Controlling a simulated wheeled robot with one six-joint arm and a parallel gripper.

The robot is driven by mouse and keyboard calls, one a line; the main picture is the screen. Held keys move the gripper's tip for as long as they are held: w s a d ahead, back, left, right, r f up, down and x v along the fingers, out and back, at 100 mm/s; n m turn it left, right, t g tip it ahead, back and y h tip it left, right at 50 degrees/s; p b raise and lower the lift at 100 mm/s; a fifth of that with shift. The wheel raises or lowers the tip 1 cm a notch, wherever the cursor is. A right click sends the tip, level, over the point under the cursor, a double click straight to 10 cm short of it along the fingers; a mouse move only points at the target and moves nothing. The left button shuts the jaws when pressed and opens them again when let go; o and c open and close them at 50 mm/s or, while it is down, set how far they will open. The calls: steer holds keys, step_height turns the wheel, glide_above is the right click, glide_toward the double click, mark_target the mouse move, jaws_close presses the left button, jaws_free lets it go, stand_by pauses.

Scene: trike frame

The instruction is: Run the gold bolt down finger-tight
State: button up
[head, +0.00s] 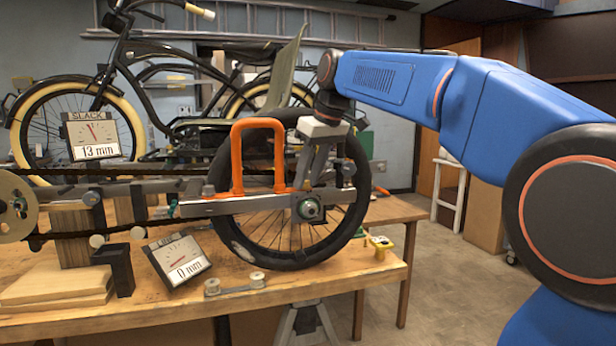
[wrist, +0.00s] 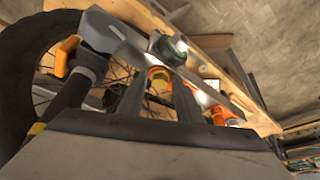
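The trike frame's grey dropout bar (head: 240,204) runs across the rear wheel (head: 230,235), with a round axle nut (head: 309,209) at its end. My gripper (head: 318,182) points down over the bar, just above the axle nut. The bolt is not clearly visible in the head view.
An orange U-shaped handle (head: 258,124) stands on the bar left of my gripper. Two slack gauges read 13 mm (head: 97,136) and 0 mm (head: 178,257). A black holder (head: 115,270) stands front left. The bench's front right is clear.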

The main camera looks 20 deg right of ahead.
steer(key=c, duration=0.5)
steer(key=shift+a+m+h, duration=0.1)
steer(key=shift+m+h, duration=0.2)
steer(key=shift+m, duration=0.6)
steer(key=shift+c, duration=0.2)
steer(key=shift+a+m+h, duration=0.1)
steer(key=shift+m+h, duration=0.2)
steer(key=shift+m, duration=0.5)
steer(key=shift+a+m+h, duration=0.1)
steer(key=shift+m+h, duration=0.2)
steer(key=shift+m, duration=0.6)
